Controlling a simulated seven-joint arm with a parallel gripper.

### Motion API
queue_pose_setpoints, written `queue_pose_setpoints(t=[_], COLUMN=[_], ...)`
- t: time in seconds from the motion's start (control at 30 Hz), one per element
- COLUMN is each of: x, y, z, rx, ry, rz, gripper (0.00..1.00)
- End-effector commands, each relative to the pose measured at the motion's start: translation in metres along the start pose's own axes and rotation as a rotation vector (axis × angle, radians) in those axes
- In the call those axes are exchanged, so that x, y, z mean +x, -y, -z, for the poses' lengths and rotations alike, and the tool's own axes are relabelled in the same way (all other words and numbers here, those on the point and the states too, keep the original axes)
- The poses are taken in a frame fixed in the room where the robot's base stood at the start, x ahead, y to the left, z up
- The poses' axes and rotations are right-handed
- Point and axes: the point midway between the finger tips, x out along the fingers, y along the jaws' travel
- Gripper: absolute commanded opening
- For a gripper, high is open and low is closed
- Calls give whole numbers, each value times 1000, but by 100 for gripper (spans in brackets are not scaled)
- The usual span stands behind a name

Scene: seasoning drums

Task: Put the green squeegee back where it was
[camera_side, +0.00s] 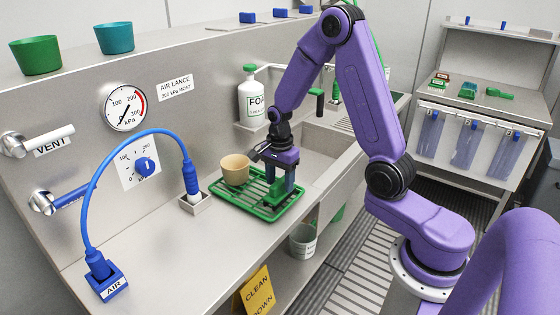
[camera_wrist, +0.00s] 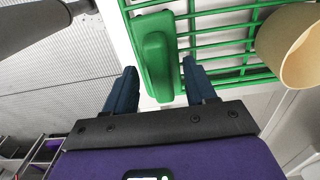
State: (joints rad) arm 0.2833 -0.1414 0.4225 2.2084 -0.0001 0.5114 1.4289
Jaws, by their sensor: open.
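A green piece with a long raised grip, which looks like the green squeegee (camera_wrist: 155,62), lies along the edge of the green wire rack (camera_wrist: 222,44) in the wrist view. My gripper (camera_wrist: 159,66) is open, with its dark blue fingers on either side of this piece. I cannot tell whether they touch it. In the side view my gripper (camera_side: 277,193) is low over the front right part of the green rack (camera_side: 233,201), and it hides much of the green piece.
A tan cup (camera_side: 235,172) stands at the rack's back left, close to my gripper. A white bottle (camera_side: 251,100) stands behind, with the sink (camera_side: 318,142) to the right. A blue hose (camera_side: 112,165) arches over the bench at left. A bucket (camera_side: 302,241) sits below the bench edge.

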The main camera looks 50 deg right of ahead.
Motion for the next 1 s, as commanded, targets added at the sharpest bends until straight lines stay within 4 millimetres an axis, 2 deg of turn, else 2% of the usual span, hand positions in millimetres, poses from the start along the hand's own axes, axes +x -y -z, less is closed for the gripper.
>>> queue_pose_setpoints(t=[0.5, 0.8, 0.87, 1.0], x=[-93, -113, -114, -116], y=[1, -1, -4, -14], z=[0, -5, -11, -36], rx=[-1, -37, -92, -320], ry=[-1, 0, 0, -1], rz=[6, 2, 2, 4], gripper=[56, 56, 56, 56])
